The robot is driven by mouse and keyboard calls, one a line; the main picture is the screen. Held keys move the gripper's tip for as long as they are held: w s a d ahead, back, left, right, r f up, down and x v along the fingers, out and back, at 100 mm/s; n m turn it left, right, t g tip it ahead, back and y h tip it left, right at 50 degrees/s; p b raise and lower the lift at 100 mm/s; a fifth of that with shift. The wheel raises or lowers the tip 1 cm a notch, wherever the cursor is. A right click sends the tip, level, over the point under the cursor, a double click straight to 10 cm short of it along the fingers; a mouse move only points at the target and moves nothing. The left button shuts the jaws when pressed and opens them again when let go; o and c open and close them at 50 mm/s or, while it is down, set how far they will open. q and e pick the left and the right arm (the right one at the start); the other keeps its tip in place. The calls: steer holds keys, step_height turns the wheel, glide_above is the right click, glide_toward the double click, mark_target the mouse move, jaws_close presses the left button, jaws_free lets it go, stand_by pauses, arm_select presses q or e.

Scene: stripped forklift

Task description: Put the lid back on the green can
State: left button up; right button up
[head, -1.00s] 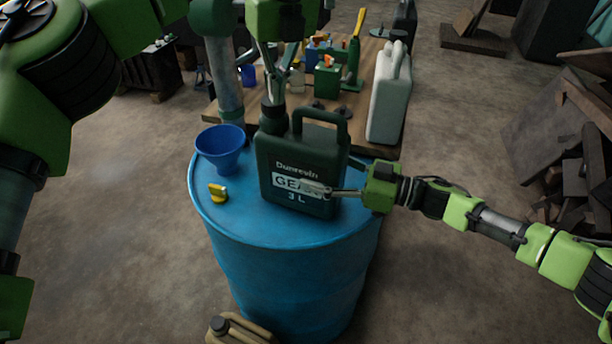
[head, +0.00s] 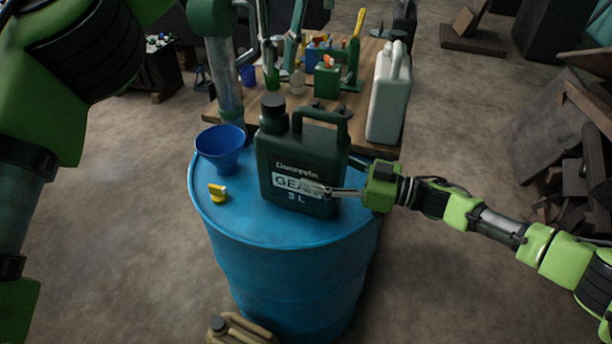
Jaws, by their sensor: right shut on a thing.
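The dark green can (head: 290,160), marked "GEAR" and "3 L", stands upright on a blue drum (head: 235,222). Its dark lid (head: 273,104) sits on the neck at the can's upper left. My right gripper (head: 322,190) is shut on the can from the right. One finger lies across the label; the other is hidden by the can.
Behind, a wooden bench (head: 337,108) holds a pale jerrycan (head: 388,95) and tools. A tan canister (head: 238,330) stands in front of the drum.

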steer(key=shift+w+a+r, duration=0.1)
steer(key=shift+r, duration=0.4)
steer(key=o, duration=2.2)
steer(key=shift+o, duration=0.6)
steer(key=shift+s+f, duration=0.15)
steer(key=shift+s, duration=0.1)
steer(key=v, duration=1.2)
